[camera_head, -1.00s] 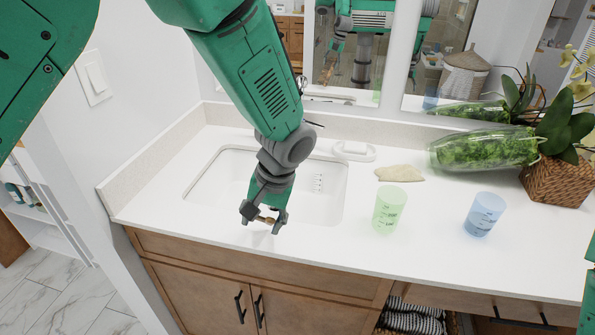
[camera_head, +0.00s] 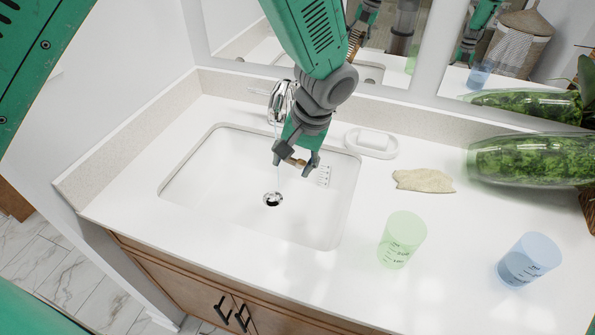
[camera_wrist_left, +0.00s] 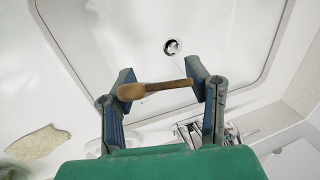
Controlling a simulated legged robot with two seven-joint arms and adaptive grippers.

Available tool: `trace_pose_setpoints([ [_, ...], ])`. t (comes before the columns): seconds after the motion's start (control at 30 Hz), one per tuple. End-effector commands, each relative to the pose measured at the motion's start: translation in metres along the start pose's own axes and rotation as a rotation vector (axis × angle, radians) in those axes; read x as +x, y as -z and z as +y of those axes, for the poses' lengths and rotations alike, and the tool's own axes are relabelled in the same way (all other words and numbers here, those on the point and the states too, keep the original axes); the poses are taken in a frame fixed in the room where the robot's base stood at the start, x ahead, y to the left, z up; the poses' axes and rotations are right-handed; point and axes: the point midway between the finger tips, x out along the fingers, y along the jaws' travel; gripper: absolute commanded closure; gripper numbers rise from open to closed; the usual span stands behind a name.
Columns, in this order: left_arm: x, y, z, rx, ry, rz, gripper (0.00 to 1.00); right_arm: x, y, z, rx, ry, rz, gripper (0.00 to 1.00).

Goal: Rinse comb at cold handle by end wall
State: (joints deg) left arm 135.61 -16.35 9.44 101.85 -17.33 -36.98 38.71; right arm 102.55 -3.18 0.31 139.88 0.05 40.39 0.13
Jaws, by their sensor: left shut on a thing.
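My left gripper (camera_head: 295,164) hangs over the right part of the sink basin (camera_head: 215,185), in front of the chrome faucet (camera_head: 281,100). In the left wrist view its two fingers (camera_wrist_left: 160,91) are shut on a brown wooden piece, which I take to be the comb (camera_wrist_left: 155,91). The comb spans the gap between the fingers; no teeth can be made out. A slim handle (camera_head: 257,91) sticks out left of the faucet, on the side of the end wall (camera_head: 120,90). The arm partly hides the faucet. My right gripper is out of view.
The drain (camera_head: 272,199) lies below the gripper. A soap dish (camera_head: 371,143), a beige cloth (camera_head: 424,181), a green cup (camera_head: 402,240), a blue cup (camera_head: 528,259) and a glass vessel of greenery (camera_head: 525,160) stand to the right. The mirror rises behind.

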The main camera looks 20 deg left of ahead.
Motion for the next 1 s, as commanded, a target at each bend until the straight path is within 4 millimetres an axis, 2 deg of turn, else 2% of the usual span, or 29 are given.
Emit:
trace_pose_setpoints([
  [0.03,0.011,-0.001,0.003,0.002,0.001,-0.002,0.76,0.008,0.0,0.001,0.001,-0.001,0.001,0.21],
  [0.43,0.069,-0.002,0.005,0.0,-0.014,-0.004,0.76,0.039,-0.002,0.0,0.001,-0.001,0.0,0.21],
  [0.73,0.073,0.004,0.011,0.0,-0.006,0.0,0.76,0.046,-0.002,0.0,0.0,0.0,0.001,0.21],
  [1.0,0.083,0.027,0.002,-0.001,-0.006,-0.001,0.76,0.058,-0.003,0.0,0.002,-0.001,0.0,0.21],
])
